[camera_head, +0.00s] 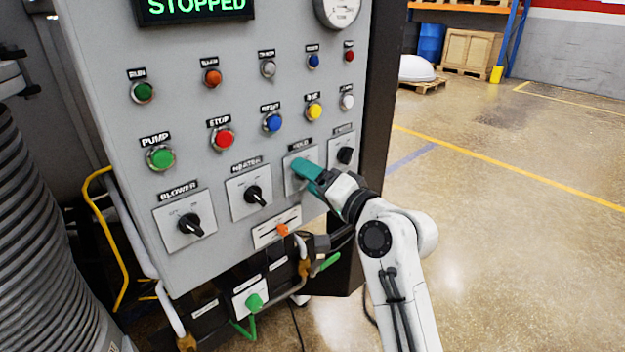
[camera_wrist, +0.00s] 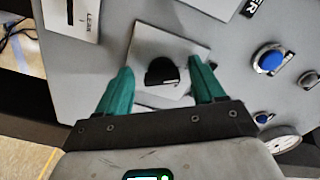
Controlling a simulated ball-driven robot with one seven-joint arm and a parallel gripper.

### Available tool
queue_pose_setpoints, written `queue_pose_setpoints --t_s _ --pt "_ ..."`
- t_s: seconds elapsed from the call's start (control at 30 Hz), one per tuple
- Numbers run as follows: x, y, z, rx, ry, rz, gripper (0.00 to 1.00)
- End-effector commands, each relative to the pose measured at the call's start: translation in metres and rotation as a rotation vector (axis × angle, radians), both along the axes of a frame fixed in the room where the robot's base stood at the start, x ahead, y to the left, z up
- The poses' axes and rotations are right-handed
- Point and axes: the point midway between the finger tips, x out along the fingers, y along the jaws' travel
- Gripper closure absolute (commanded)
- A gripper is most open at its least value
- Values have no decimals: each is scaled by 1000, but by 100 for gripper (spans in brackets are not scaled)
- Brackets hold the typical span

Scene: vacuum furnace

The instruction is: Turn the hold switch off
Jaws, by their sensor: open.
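The hold switch is on the grey control panel, on a pale square plate (camera_head: 291,182) under the label HOLD. In the head view my gripper (camera_head: 303,166) covers its knob. In the wrist view the black knob (camera_wrist: 161,71) shows between my two teal fingers, with its plate (camera_wrist: 172,44) around it. My gripper (camera_wrist: 159,67) is open, one finger on each side of the knob. I cannot tell whether the fingers touch it. The knob's exact setting is hard to read.
The heater switch (camera_head: 254,195) and blower switch (camera_head: 190,224) are to the left, and another black switch (camera_head: 345,155) is close on the right. Push buttons sit above, including a red stop button (camera_head: 223,138). A display (camera_head: 195,8) reads STOPPED. Open floor lies to the right.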

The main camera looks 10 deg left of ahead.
Motion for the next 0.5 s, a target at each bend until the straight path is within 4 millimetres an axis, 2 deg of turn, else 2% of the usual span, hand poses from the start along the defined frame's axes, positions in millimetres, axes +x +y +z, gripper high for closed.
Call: queue_pose_setpoints --t_s 0.17,0.27,0.5 --pt "-2 -3 0 1 -1 -1 32" --pt "-7 -11 0 3 -1 -2 32" --pt "-35 -47 0 1 -1 -3 32"
